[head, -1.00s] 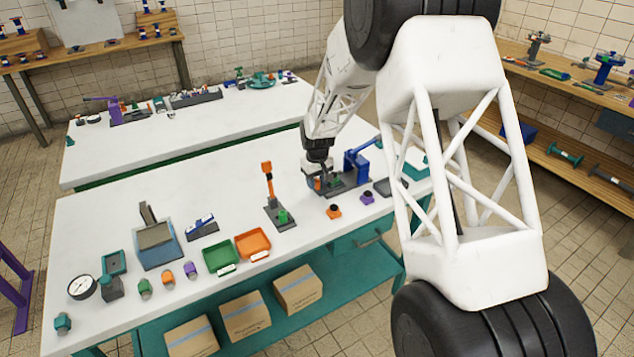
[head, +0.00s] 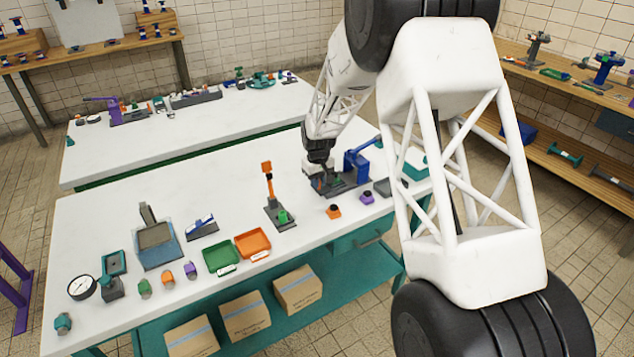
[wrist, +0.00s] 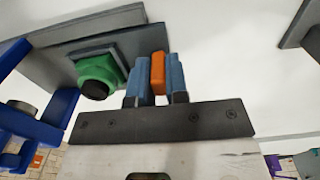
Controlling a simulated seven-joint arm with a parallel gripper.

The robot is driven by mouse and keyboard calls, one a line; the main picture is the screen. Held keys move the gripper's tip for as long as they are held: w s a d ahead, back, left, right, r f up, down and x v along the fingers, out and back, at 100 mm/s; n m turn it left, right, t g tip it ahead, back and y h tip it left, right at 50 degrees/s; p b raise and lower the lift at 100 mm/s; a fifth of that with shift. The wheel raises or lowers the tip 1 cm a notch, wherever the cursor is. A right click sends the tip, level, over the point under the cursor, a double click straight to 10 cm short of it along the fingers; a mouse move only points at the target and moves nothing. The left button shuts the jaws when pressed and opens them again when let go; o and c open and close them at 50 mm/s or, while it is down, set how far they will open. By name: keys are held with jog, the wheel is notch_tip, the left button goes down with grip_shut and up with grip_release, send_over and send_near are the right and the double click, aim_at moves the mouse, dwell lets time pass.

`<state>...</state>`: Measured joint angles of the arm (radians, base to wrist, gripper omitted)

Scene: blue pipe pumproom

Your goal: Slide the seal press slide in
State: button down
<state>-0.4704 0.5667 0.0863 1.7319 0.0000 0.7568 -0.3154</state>
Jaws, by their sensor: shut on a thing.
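The blue seal press (head: 357,160) stands on a grey base at the right part of the near table. Its blue frame (wrist: 42,130) also shows at the left of the wrist view. In the wrist view, a grey slide plate (wrist: 55,62) carries a green round fitting (wrist: 98,74) with a dark opening. An orange tab (wrist: 158,72), probably the slide's handle, sits between the blue fingers of my gripper (wrist: 158,80). My gripper is shut on this tab, beside the green fitting. In the head view my gripper (head: 322,180) is low at the press's left side and partly hides the slide.
An orange-handled press (head: 270,195) stands to the left. A small orange part (head: 333,212) and a purple part (head: 367,197) lie in front of the press. A green tray (head: 220,256) and an orange tray (head: 252,243) lie further left. The white tabletop behind the presses is clear.

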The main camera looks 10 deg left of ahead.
jog(key=shift+w+d, duration=1.6)
jog(key=c, duration=1.1)
grip_release()
jog(key=shift+r, duration=0.1)
jog(key=shift+r, duration=3.85)
